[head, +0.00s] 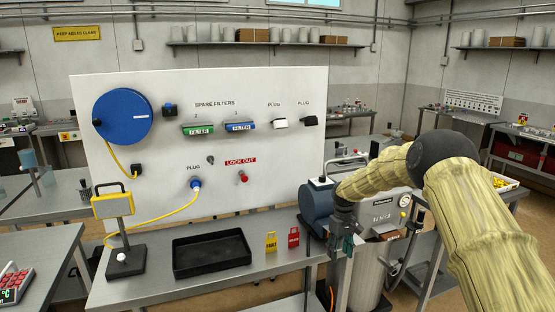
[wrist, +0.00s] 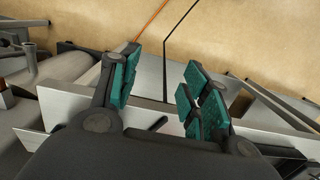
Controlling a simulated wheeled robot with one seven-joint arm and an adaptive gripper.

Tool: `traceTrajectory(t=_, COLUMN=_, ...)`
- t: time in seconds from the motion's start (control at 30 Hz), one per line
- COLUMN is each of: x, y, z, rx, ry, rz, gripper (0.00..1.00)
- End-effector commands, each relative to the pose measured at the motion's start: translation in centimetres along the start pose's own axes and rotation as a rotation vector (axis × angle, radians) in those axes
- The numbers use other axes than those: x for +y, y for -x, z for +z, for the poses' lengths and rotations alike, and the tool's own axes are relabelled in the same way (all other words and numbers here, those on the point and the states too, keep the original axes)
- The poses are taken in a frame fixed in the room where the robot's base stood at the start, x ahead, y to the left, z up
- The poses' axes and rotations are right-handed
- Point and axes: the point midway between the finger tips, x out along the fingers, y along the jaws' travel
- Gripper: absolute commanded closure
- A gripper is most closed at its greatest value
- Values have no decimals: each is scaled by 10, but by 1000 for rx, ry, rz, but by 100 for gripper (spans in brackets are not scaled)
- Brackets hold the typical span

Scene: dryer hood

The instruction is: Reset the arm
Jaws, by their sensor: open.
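My gripper (wrist: 160,92) is open, with teal pads on its two fingers and nothing between them in the wrist view. In the head view my gripper (head: 347,245) points down at the right end of the bench, in front of the grey dryer machine (head: 384,207). My arm, in a tan sleeve with a dark elbow, comes in from the right and hides part of the machine. Below the fingers, the wrist view shows metal edges and the tan floor (wrist: 235,35).
A white board (head: 150,177) stands behind the bench, with a blue reel (head: 123,116), filters and plugs. A black tray (head: 211,249), a yellow lamp (head: 113,205), a yellow tag (head: 271,242) and a red tag (head: 293,237) are on the bench. The bench front is clear.

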Motion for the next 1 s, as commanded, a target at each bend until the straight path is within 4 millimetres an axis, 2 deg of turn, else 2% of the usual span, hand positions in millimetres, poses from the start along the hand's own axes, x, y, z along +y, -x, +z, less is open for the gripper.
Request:
traceTrajectory(t=0.03, x=-8, y=-30, z=9, rx=-4, ry=0, rz=-8, gripper=54)
traceTrajectory(t=0.2, x=-38, y=-118, z=42, rx=13, ry=-17, rz=-34, gripper=54)
traceTrajectory(t=0.37, x=-65, y=-195, z=86, rx=29, ry=-46, rz=-57, gripper=54)
traceTrajectory(t=0.5, x=-89, y=-255, z=135, rx=41, ry=-78, rz=-73, gripper=54)
traceTrajectory(t=0.67, x=-117, y=-314, z=201, rx=53, ry=-126, rz=-86, gripper=54)
traceTrajectory(t=0.8, x=-140, y=-356, z=267, rx=62, ry=-176, rz=-89, gripper=54)
traceTrajectory(t=0.87, x=-150, y=-370, z=298, rx=64, ry=-200, rz=-87, gripper=54)
traceTrajectory(t=1.0, x=-169, y=-393, z=372, rx=72, ry=-257, rz=-75, gripper=54)
